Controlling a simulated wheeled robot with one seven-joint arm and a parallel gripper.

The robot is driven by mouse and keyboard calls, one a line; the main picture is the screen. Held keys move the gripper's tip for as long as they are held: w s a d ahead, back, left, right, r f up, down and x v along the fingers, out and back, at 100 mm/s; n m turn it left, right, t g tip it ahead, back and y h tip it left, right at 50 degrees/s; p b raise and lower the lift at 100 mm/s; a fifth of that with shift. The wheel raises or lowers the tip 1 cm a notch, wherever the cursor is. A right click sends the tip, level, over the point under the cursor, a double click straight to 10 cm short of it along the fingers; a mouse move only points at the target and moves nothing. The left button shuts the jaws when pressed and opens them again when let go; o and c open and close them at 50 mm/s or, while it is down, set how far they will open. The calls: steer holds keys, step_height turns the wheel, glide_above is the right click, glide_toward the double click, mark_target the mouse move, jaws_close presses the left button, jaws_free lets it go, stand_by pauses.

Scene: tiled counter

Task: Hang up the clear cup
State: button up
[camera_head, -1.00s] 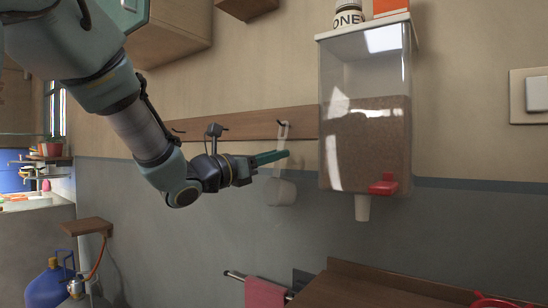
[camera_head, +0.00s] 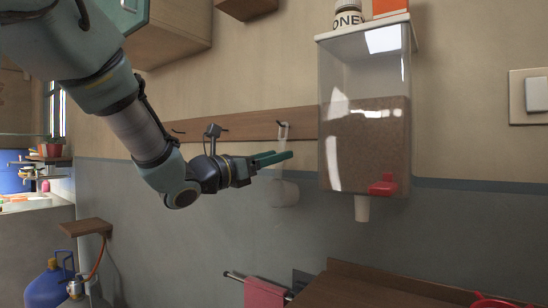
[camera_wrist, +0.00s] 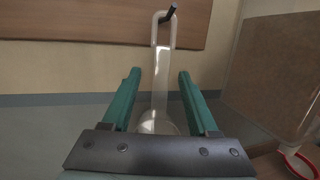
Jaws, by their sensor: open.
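The clear cup (camera_head: 284,192) has a long handle with a loop at its top. The loop is around a dark hook (camera_head: 283,124) on the wooden rail, and the cup hangs down against the wall. In the wrist view the handle (camera_wrist: 161,75) rises to the hook (camera_wrist: 168,13), and the cup bowl (camera_wrist: 157,122) is partly hidden behind my gripper's base. My gripper (camera_head: 290,156) is open, its green fingers pointing right at the height of the handle. In the wrist view the handle stands between the two fingertips of my gripper (camera_wrist: 160,72), with gaps on both sides.
The wooden rail (camera_head: 245,125) runs along the wall, with another hook at its left. A clear dispenser (camera_head: 365,145) with brown contents and a red tap is just right of the cup. A wooden counter (camera_head: 370,288) and a red cloth (camera_head: 264,293) are below.

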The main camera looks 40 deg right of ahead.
steer(key=a+f+b, duration=0.2)
steer(key=a, duration=0.8)
steer(key=shift+a+b, duration=0.25)
steer(key=shift+b, duration=0.15)
steer(key=shift+a, duration=0.1)
